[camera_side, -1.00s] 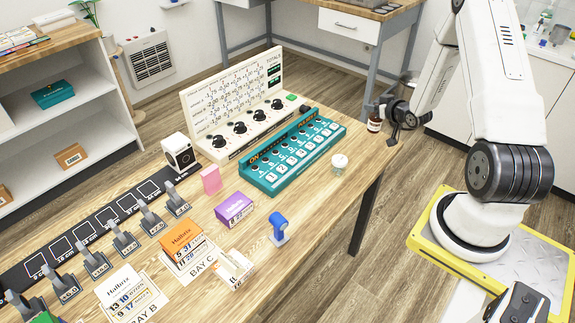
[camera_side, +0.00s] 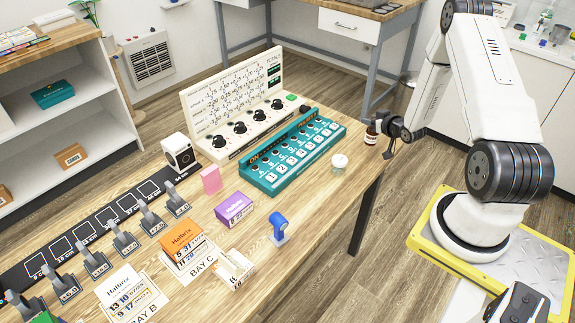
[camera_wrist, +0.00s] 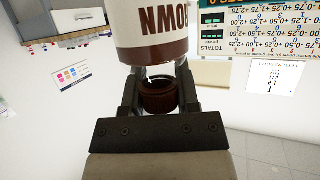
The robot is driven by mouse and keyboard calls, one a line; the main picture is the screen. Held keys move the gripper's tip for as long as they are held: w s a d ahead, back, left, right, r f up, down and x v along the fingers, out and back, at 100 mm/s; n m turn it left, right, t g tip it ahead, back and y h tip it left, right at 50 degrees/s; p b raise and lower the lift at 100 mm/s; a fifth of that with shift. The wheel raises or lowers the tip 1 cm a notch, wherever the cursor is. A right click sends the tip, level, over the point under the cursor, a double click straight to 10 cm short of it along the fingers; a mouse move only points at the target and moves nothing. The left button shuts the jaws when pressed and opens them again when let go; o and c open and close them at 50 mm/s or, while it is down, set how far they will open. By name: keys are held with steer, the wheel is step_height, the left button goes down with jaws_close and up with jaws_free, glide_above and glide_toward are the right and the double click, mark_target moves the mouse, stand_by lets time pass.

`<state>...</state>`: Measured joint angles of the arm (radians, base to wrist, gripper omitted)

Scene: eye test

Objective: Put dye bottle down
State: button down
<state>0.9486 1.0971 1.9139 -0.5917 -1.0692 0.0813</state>
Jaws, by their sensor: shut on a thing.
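The dye bottle (camera_side: 371,135) is small and brown with a white label. It is upright in the side view, near the table's right end. My gripper (camera_side: 383,124) is shut on it and reaches in from the right. In the wrist view the bottle (camera_wrist: 165,35) shows its white label with upside-down brown letters ending in "OWN", and a brown band. The fingers (camera_wrist: 158,82) are on both sides of its brown neck and cap. I cannot tell whether the bottle's base touches the table.
The wooden table (camera_side: 310,225) has a clear patch at its right end. A blue object (camera_side: 278,228) stands near the front edge.

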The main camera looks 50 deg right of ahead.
steer(key=shift+f, duration=1.35)
steer(key=shift+f, duration=0.15)
steer(key=shift+c, duration=1.7)
jaws_free()
steer(key=shift+s+r, duration=0.1)
steer(key=shift+r, duration=0.1)
steer(key=v, duration=0.7)
steer(key=shift+s+a+r, duration=0.1)
steer(key=shift+a, duration=0.05)
